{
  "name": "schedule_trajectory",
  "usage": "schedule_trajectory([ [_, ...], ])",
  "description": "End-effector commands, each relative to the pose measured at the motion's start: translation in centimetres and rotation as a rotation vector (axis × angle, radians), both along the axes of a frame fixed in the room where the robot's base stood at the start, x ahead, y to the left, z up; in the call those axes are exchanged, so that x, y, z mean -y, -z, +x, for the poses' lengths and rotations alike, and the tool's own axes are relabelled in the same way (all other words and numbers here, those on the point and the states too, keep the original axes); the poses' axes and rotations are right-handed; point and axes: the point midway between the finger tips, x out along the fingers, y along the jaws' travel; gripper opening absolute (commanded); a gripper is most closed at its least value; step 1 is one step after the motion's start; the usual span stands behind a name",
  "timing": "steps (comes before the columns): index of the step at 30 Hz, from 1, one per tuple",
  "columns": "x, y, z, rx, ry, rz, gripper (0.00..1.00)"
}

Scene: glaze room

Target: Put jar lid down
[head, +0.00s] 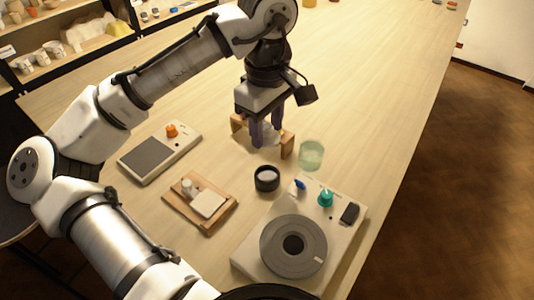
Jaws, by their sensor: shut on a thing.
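My gripper (266,132) points down over the table at the upper middle. It is shut on a small pale thing, taken to be the jar lid (270,132); the fingers and wrist hide much of it. The gripper is between the two upright ends of a low wooden stand (287,147). I cannot tell whether the lid touches the stand or the table.
A scale with an orange knob (142,158) lies left of the gripper. A wooden board (220,222) with white pieces lies nearer. A device with a round grey plate (270,248) and teal knob fills the front right. The far table is mostly clear; its right edge borders open floor.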

Motion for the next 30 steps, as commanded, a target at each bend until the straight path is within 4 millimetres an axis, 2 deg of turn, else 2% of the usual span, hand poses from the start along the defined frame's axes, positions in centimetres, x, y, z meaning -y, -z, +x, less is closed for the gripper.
schedule_trajectory([
  [1, 0.1, -1.5, 0.1, 0.005, 0.000, 0.000, 0.23],
  [4, 0.0, -4.3, 0.0, 0.003, -0.001, 0.003, 0.23],
  [9, 0.0, -7.1, 0.0, 0.001, -0.002, 0.003, 0.23],
  [12, 0.0, -8.2, 0.0, 0.000, -0.002, 0.002, 0.23],
  [16, -0.4, -8.6, 0.4, -0.002, 0.013, 0.001, 0.23],
  [20, -1.7, -7.9, 1.6, -0.006, 0.074, -0.001, 0.23],
  [30, -7.2, -6.1, 5.3, -0.005, 0.302, -0.001, 0.23],
])
